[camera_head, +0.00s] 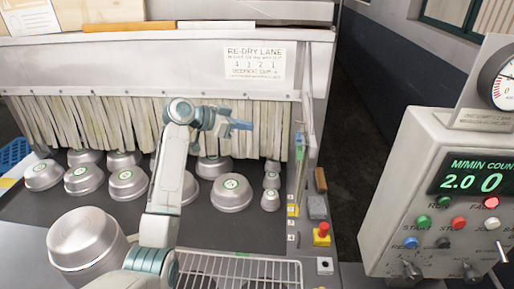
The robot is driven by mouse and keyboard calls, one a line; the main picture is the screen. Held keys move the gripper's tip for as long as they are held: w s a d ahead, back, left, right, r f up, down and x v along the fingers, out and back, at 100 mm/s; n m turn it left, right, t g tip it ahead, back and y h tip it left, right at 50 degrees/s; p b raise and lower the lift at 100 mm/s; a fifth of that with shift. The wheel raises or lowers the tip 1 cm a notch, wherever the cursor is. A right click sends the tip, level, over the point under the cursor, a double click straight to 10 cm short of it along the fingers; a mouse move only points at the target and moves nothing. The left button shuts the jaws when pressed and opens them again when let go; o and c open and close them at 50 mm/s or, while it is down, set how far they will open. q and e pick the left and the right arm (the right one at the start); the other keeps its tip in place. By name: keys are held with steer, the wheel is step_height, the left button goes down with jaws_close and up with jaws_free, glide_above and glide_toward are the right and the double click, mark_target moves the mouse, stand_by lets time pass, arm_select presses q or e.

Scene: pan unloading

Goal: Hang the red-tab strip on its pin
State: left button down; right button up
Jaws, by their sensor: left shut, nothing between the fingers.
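I cannot make out the red-tab strip or its pin for certain. Narrow strips hang along the machine's right-hand post, and one with a green tab (299,152) is the clearest. My left gripper (246,126) is shut and empty, held up in front of the strip curtain, pointing right. It is left of the post and apart from it. My right gripper is not in view.
Several upturned metal pans (231,193) sit on the dark belt before the strip curtain (75,124). A wire rack (240,270) lies at the front. A red stop button (323,229) and a control panel (447,190) stand right.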

arm_select(q)
step_height(320, 180, down, 10)
steer(key=b, duration=1)
steer(key=d+f, duration=0.1)
steer(key=d, duration=0.8)
steer(key=shift+w+d, duration=0.2)
steer(key=shift+d, duration=0.1)
stand_by(0.4)
stand_by(0.4)
